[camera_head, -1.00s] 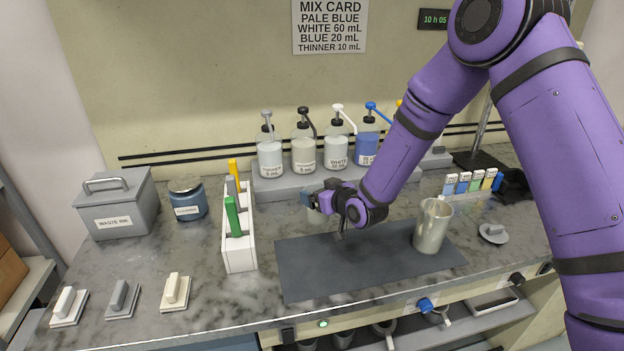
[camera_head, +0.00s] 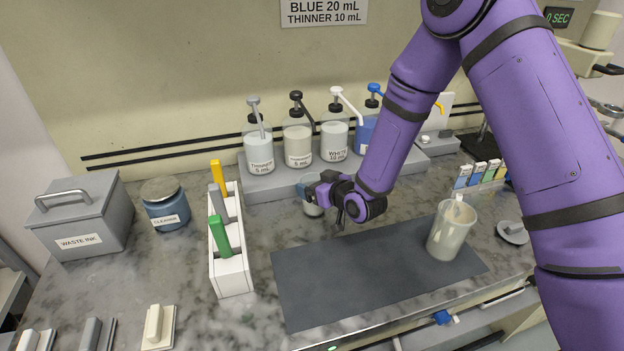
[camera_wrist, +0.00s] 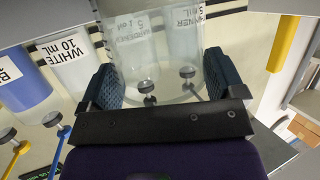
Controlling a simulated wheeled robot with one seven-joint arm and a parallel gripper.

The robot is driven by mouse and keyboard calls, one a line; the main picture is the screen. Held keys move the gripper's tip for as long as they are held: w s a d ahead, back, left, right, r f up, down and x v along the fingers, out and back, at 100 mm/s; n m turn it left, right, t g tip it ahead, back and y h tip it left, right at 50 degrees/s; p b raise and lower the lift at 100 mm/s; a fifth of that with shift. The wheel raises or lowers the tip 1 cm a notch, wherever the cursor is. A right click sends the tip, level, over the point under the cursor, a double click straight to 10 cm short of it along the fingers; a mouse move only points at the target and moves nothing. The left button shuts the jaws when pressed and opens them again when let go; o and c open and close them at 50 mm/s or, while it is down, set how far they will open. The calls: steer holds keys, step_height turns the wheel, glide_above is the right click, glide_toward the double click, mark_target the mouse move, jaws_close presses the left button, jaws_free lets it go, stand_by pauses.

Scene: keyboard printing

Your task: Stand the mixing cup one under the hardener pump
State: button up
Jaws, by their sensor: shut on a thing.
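My gripper (camera_head: 322,193) is shut on mixing cup one (camera_head: 312,208), a small clear cup. In the wrist view the cup (camera_wrist: 160,75) sits between the two blue finger pads, and bottle labels show through its wall. The hardener bottle (camera_head: 298,146), with a black pump (camera_head: 296,97), stands on the grey shelf between the thinner and white bottles. The cup is in front of the shelf, below and slightly right of the hardener bottle in the head view. I cannot tell whether the cup's base touches the counter.
The thinner (camera_head: 259,150), white (camera_head: 334,140) and blue (camera_head: 365,132) bottles line the shelf (camera_head: 290,184). A dark mat (camera_head: 340,275) lies in front, with a large beaker (camera_head: 447,238) on it. A white rack (camera_head: 232,270) stands left of my gripper.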

steer(key=shift+f, duration=0.25)
steer(key=o, duration=0.8)
